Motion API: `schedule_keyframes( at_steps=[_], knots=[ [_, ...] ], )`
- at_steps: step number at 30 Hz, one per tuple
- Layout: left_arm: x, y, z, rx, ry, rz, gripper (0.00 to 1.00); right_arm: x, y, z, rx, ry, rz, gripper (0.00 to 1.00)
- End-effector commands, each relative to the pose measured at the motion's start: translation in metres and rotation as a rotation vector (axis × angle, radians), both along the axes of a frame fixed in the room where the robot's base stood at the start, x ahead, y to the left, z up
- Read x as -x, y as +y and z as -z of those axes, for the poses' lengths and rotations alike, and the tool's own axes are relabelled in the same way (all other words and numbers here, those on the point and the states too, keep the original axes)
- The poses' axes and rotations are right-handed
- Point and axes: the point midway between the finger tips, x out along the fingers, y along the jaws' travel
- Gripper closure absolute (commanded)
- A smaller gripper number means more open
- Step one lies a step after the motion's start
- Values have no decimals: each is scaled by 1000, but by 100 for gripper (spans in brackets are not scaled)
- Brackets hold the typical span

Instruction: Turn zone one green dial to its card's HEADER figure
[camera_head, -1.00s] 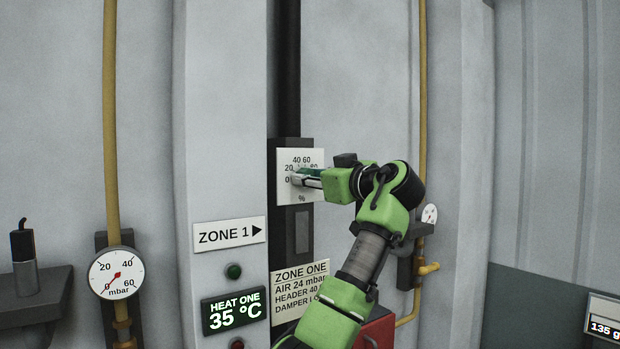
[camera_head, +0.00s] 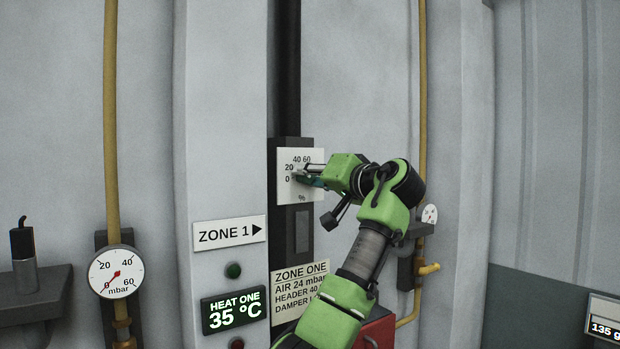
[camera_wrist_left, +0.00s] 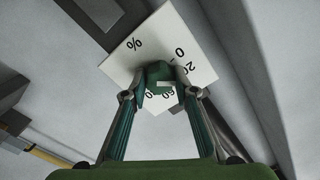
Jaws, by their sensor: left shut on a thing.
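The green dial (camera_wrist_left: 158,73) sits on a white % scale plate (camera_head: 286,196), which also shows in the left wrist view (camera_wrist_left: 130,62). My left gripper (camera_head: 301,177) comes from the right and is shut on the dial; in the left wrist view its two fingertips (camera_wrist_left: 160,92) press on either side of it. A pale mark shows on the dial, but I cannot tell which figure it points to. The ZONE ONE card (camera_head: 299,276) below reads AIR 24 mbar and HEADER 40; the rest of its lower lines is behind my left arm. My right gripper is out of view.
A ZONE 1 sign (camera_head: 229,234), a HEAT ONE display (camera_head: 234,310) reading 35 °C and a green lamp (camera_head: 233,270) are on the pillar. A mbar gauge (camera_head: 116,273) hangs at left. A yellow pipe (camera_head: 423,120) and a red box (camera_head: 378,331) stand near my arm.

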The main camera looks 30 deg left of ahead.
Motion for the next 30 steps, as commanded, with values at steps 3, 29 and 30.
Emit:
schedule_keyframes(
  at_steps=[3,29,30],
  knots=[
    [0,0,-1,-44,99,2,95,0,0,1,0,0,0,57],
    [-1,-1,-1,-203,483,1,95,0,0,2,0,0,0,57],
    [-1,-1,-1,-203,484,1,95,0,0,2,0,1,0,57]
  ],
)
